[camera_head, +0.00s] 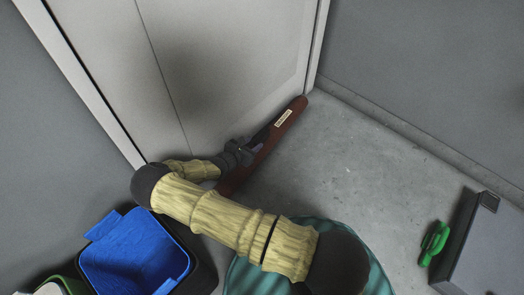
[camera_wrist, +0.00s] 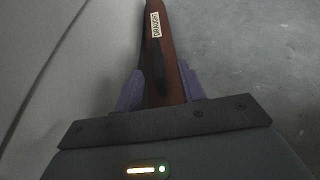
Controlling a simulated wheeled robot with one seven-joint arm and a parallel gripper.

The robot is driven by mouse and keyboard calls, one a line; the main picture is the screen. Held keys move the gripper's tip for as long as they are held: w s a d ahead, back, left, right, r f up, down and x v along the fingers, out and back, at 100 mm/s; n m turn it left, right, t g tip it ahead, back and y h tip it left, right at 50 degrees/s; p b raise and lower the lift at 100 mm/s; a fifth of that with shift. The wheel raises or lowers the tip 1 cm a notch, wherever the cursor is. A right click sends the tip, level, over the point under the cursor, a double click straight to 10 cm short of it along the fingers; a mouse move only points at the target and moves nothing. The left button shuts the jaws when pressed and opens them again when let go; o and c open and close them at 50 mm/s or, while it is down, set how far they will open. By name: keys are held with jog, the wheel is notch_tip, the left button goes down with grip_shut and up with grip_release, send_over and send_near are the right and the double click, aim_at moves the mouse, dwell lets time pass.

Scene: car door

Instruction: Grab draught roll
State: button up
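The draught roll (camera_head: 288,117) is a long reddish-brown roll with a pale label. It lies on the floor along the foot of the pale door. My gripper (camera_head: 252,148) is down at the roll's middle. In the wrist view its two purple fingers (camera_wrist: 160,88) stand one on each side of the roll, close to it. I cannot tell whether both press on it. The arm hides part of the roll's near end.
The pale door (camera_head: 230,60) rises right behind the roll. A blue bin (camera_head: 135,255) stands at the lower left, beside my arm. A grey box (camera_head: 485,250) and a small green object (camera_head: 434,243) are at the right. The floor between is clear.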

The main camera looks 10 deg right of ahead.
aim_at(261, 137)
jog(key=b+x, duration=0.1)
jog(key=x, duration=0.1)
jog(key=shift+w+d+f, duration=0.15)
jog(key=shift+f, duration=0.15)
jog(key=shift+w+d+r, duration=0.1)
jog(key=shift+w+d, duration=0.15)
jog(key=w+d+f+b, duration=0.1)
jog(key=w+b, duration=0.1)
jog(key=b, duration=0.2)
jog(key=shift+d+f, duration=0.15)
jog(key=shift+f, duration=0.25)
jog(key=shift+b+x, duration=0.75)
jog(key=shift+b, duration=0.15)
jog(key=shift+w+d, duration=0.3)
jog(key=shift+d, duration=0.05)
jog(key=shift+r, duration=0.1)
